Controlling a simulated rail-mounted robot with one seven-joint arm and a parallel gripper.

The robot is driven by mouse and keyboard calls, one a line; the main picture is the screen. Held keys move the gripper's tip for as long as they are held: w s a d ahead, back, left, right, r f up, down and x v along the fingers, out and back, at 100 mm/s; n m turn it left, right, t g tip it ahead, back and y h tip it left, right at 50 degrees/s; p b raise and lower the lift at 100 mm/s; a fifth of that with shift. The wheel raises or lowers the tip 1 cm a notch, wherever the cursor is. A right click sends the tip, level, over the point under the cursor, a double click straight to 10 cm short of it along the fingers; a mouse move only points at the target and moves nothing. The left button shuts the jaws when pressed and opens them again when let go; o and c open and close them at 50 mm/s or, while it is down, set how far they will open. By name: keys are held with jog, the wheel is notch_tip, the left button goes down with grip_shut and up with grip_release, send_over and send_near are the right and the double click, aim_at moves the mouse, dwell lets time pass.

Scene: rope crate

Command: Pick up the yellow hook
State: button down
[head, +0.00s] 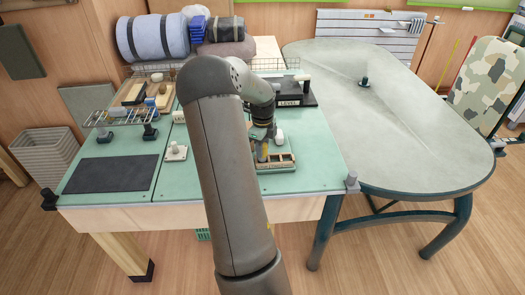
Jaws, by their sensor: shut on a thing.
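My gripper (262,156) points down at the wooden compartment tray (284,166) on the right part of the green table. Its fingers are shut on a small yellow thing at the tray's left side, which I take for the yellow hook (264,150). Only a bit of yellow shows between the fingers; its hook shape cannot be made out. My arm hides the left end of the tray and part of the table. I cannot tell whether the hook is clear of the tray.
A black box marked LEVEL (289,103) stands behind the gripper. A dark mat (112,174) and a small white fixture (176,152) lie to the left. A wire rack (113,118) stands behind the mat. A large pale green table (400,130) adjoins on the right, mostly clear.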

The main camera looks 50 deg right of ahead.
jog(key=a+r+b, duration=0.1)
jog(key=a+r, duration=1)
jog(key=a, duration=0.3)
jog(key=shift+w+r+b, duration=0.15)
jog(key=shift+r+b, duration=0.1)
jog(key=shift+b, duration=0.1)
